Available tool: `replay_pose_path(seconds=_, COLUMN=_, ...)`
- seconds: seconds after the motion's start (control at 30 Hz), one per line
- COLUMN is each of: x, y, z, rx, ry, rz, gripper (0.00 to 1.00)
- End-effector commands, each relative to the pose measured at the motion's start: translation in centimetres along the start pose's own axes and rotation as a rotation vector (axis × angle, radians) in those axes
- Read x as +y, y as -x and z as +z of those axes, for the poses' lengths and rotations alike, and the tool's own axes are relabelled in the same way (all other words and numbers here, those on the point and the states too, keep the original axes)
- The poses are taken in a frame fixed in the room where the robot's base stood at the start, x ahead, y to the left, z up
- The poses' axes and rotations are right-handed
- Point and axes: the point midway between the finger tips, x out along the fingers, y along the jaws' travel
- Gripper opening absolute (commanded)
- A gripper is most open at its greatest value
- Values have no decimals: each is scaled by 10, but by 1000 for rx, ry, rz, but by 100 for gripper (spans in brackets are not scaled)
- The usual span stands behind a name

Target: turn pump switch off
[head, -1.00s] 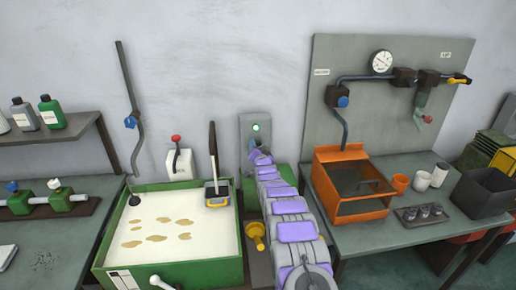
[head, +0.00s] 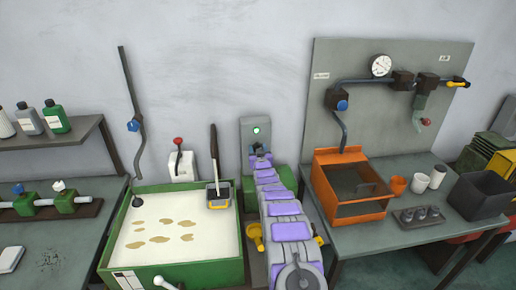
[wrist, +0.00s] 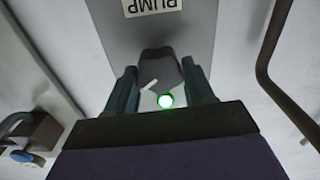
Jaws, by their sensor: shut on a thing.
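The pump switch box is a grey panel (head: 251,128) on the wall behind the green tank, with a lit green lamp (head: 256,130). In the wrist view its label PUMP appears upside down on the panel (wrist: 195,32), with the green lamp (wrist: 166,101) glowing below. The dark grey switch knob (wrist: 160,66) sits between the two fingers of my gripper (wrist: 160,85), which is shut on it. In the head view my gripper (head: 258,152) is at the panel, just below the lamp, and hides the switch.
A green tank (head: 105,255) of pale fluid stands left of my arm. An orange-framed box (head: 348,212) stands on the right bench, below a gauge board (head: 405,60). A yellow funnel-like part (head: 254,233) is close to my arm. A white box with a red-knobbed lever (head: 183,168) is on the wall.

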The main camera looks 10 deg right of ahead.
Motion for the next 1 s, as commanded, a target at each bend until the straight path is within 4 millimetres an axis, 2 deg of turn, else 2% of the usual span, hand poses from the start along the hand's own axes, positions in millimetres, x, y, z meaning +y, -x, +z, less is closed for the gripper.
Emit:
replay_pose_path(seconds=0.6, x=-6, y=0, z=-2, rx=2, ry=583, rz=-3, gripper=23)
replay_pose_path(seconds=1.0, x=-8, y=0, z=1, rx=2, ry=857, rz=-4, gripper=23)
